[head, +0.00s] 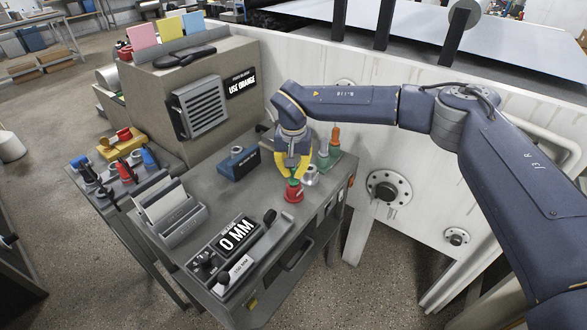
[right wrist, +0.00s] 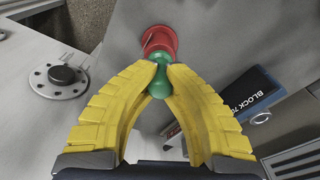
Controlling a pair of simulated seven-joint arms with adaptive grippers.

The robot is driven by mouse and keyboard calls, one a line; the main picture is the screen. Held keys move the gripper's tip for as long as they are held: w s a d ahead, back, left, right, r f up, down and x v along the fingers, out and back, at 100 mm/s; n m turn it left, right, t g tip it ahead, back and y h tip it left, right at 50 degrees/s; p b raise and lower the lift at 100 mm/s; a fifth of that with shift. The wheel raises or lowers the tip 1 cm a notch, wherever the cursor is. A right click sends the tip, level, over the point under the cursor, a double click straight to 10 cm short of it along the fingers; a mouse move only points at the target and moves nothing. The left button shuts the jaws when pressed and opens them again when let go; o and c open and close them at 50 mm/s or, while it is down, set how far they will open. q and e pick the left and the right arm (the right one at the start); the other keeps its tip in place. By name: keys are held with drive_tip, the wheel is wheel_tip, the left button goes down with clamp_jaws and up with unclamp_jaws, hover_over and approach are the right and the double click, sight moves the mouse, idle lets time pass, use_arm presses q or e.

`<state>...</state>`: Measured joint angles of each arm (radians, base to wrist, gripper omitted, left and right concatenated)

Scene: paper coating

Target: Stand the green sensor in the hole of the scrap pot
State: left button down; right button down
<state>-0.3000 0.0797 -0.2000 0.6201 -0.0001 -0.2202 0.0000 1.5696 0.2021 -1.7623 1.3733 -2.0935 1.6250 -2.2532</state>
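The green sensor (right wrist: 160,84) is a small rounded piece pinched between the two yellow fingers of my right gripper (right wrist: 162,69). In the head view the right gripper (head: 293,174) points down at the front right of the bench, and the green sensor (head: 293,182) shows small at its fingertips. Directly below is a red pot (head: 293,192), also seen in the right wrist view (right wrist: 158,38). The sensor's lower end meets the pot's top in both views; how deep it sits is hidden. My left gripper is in neither view.
A dark blue block (head: 238,163) lies behind left. The "0 MM" display (head: 237,234) is in front. Bare bench top lies between.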

drive_tip(key=shift+f, duration=0.25)
idle(0.3)
drive_tip(key=c, duration=1.5)
unclamp_jaws()
drive_tip(key=r, duration=0.8)
drive_tip(key=s+r, duration=0.1)
drive_tip(key=r, duration=0.3)
